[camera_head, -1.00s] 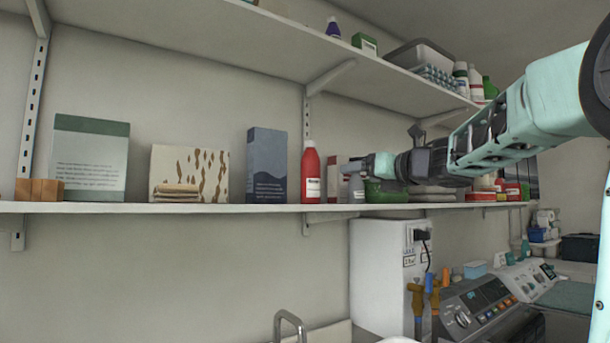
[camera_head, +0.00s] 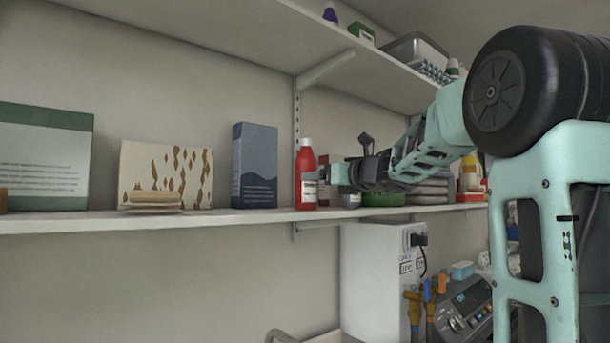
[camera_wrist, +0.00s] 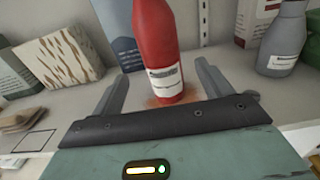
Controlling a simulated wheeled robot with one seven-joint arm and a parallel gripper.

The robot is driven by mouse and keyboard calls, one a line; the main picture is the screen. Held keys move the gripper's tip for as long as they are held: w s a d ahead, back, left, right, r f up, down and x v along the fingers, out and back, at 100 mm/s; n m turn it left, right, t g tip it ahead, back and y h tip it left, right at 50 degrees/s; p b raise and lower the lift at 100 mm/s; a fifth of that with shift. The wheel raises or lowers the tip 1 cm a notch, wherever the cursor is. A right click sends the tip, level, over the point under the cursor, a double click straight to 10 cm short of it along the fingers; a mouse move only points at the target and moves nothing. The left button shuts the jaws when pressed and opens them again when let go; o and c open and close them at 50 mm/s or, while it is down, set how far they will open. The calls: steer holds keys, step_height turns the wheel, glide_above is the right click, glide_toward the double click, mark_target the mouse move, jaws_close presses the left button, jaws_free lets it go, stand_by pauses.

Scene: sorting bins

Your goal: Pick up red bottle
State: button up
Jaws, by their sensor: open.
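The red bottle (camera_head: 306,172) stands upright on the lower shelf, with a white cap and a white label. In the wrist view the red bottle (camera_wrist: 157,40) is just ahead of my gripper, between the lines of its two fingers. My gripper (camera_wrist: 160,85) is open and nothing is held in it. In the head view my gripper (camera_head: 333,173) is at the right side of the bottle, and its fingers are small and partly hard to make out there.
A blue-grey box (camera_head: 255,165) stands left of the bottle. A grey bottle (camera_wrist: 283,42) and a red-and-white box (camera_wrist: 258,18) stand close on its right. The upper shelf (camera_head: 340,55) runs above. The lower shelf's front edge (camera_head: 100,222) is clear.

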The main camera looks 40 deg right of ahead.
steer(key=w+p, duration=0.1)
steer(key=w, duration=0.3)
steer(key=shift+w+d, duration=0.15)
steer(key=shift+w, duration=0.05)
steer(key=w+p, duration=0.2)
steer(key=w, duration=0.1)
steer(key=w+p, duration=0.1)
steer(key=p, duration=0.1)
steer(key=shift+w+d+r, duration=0.2)
steer(key=shift+r, duration=0.1)
steer(key=shift+w+f, duration=0.15)
steer(key=shift+w, duration=0.25)
steer(key=c, duration=1.5)
